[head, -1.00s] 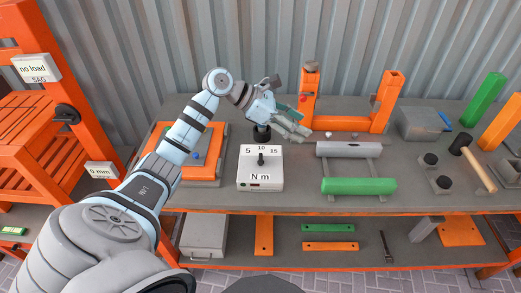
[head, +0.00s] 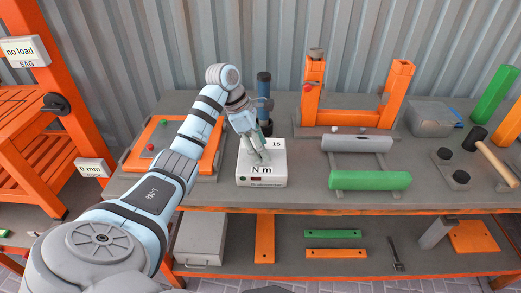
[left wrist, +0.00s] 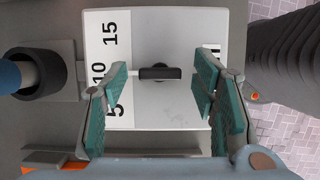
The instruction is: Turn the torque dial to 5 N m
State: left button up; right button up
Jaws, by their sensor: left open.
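The torque dial's white box (head: 250,176) stands on the grey bench, marked N m on its front. The left wrist view shows its top plate (left wrist: 185,25) with 5, 10 and 15 along one side. The black dial knob (left wrist: 160,73) is a short bar lying in line with the 10. My left gripper (head: 257,155) is over the box, pointing down. In the left wrist view the gripper (left wrist: 162,68) is open, with its green-padded fingers either side of the knob and gaps on both sides. In the head view the fingers hide the knob and the 5 and 10. My right gripper is out of view.
A blue-handled tool (head: 264,88) stands upright in a black holder just behind the box. A green bar (head: 370,180) and a grey cylinder (head: 357,144) lie to the right. An orange frame (head: 350,116) stands behind them. An orange panel (head: 160,132) lies left.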

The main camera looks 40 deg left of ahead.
pick_arm(q)
jog(key=c, duration=1.2)
jog(key=shift+o, duration=0.2)
jog(key=n+p, duration=0.1)
jog(key=n, duration=0.1)
jog(key=n+t+y+p, duration=0.1)
jog(key=n+p, duration=0.1)
jog(key=shift+d+r, duration=0.1)
jog(key=shift+r, duration=0.1)
jog(key=n+y+p, duration=0.1)
jog(key=n, duration=0.2)
jog(key=shift+t+p, duration=0.4)
jog(key=shift+d+f+n+y+p, duration=0.1)
jog(key=shift+n+y+p, duration=0.35)
jog(key=shift+n, duration=0.45)
